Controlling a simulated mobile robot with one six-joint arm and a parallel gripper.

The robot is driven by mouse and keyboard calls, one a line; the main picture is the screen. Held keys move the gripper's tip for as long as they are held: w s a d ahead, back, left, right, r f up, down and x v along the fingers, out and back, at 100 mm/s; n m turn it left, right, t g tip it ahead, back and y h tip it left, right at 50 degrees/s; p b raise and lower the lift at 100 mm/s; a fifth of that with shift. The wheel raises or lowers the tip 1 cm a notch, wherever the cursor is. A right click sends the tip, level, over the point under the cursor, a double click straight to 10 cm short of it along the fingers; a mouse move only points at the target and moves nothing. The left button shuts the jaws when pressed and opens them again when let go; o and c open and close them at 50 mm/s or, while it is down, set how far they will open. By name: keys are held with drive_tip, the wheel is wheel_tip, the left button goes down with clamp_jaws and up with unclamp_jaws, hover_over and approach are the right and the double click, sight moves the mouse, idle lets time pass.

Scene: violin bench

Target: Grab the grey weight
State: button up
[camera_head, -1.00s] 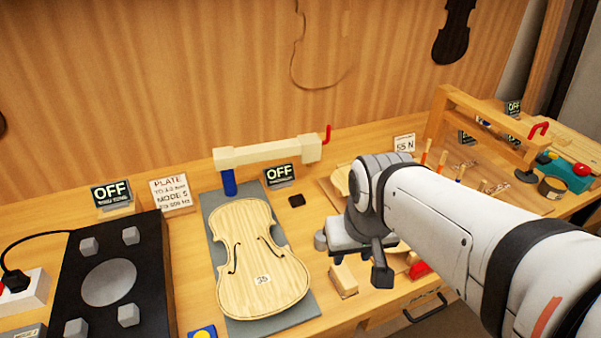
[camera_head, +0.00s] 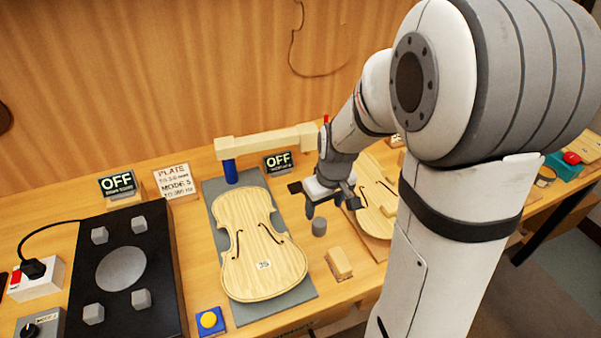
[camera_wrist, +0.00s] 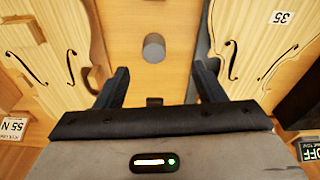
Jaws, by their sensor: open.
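The grey weight (camera_head: 319,227) is a small upright cylinder on the bench, in the gap right of the violin plate numbered 35 (camera_head: 258,240). It also shows in the wrist view as a grey disc (camera_wrist: 153,47), ahead of the fingertips and roughly midway between them. My gripper (camera_head: 330,207) is open and empty, above and just behind the weight in the head view. In the wrist view the two dark fingers (camera_wrist: 160,76) stand wide apart, with bare bench between them. Neither finger touches the weight.
A wooden block (camera_head: 339,263) lies just in front of the weight. A second violin plate (camera_head: 374,212) lies to the right. A clamp-like wooden beam (camera_head: 265,143) spans behind plate 35. A black device (camera_head: 125,275) with grey corner blocks stands at left.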

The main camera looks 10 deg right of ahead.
drive_tip(key=n+p, duration=0.1)
hover_over(320, 222)
drive_tip(key=f, duration=0.4)
drive_tip(key=shift+s+f, duration=0.1)
drive_tip(key=shift+s, duration=0.15)
drive_tip(key=shift+w+f+p, duration=0.2)
drive_tip(key=shift+f+p, duration=0.55)
drive_tip(key=shift+f, duration=3.1)
drive_tip(key=shift+c, duration=0.5)
drive_tip(key=c, duration=1.2)
clamp_jaws()
drive_tip(key=shift+r, duration=0.15)
